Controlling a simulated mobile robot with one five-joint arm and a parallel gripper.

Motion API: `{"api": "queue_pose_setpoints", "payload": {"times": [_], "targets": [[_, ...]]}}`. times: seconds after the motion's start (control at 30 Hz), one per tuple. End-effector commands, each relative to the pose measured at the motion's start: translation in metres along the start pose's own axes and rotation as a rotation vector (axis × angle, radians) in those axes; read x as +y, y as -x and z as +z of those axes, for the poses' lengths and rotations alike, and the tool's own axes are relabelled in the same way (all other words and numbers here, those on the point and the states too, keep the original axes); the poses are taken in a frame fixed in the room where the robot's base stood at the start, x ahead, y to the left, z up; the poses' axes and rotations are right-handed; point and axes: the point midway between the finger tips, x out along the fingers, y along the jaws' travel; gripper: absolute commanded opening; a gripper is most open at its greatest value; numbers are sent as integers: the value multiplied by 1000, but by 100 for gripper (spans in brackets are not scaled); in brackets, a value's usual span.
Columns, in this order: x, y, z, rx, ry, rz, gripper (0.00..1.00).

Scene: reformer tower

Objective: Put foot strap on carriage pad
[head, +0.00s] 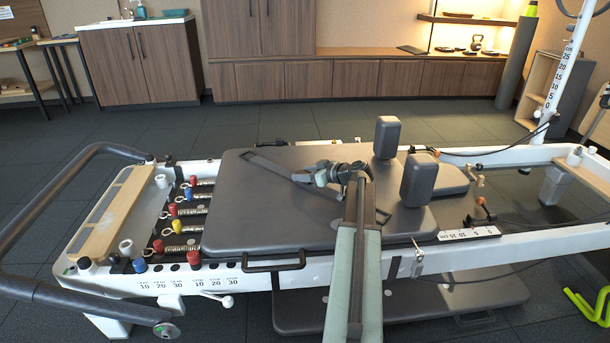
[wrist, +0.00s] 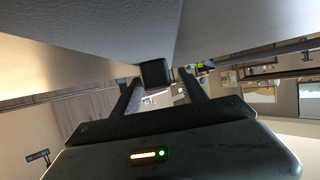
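The grey carriage pad (head: 270,215) lies flat on the reformer in the head view. A dark band, apparently the foot strap (head: 268,165), lies slantwise over its far left part. In the wrist view, the two black fingers of my gripper (wrist: 160,82) stand apart. A dark block (wrist: 155,73) shows between or just beyond their tips, with a gap beside the right finger. I cannot tell whether this block is part of the strap.
Two upright shoulder rests (head: 418,180) stand at the pad's right end. Coloured spring knobs (head: 178,225) and the curved foot bar (head: 60,190) are on the left. The pad's near left part is clear. Wooden cabinets (head: 250,80) line the back wall.

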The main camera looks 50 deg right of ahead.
Motion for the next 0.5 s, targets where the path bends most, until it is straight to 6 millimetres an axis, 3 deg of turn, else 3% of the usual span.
{"api": "queue_pose_setpoints", "payload": {"times": [0.33, 0.5], "targets": [[0, 2, -6, 0, 0, 0, 51], [-1, 37, -7, 0, -2, 3, 51]]}}
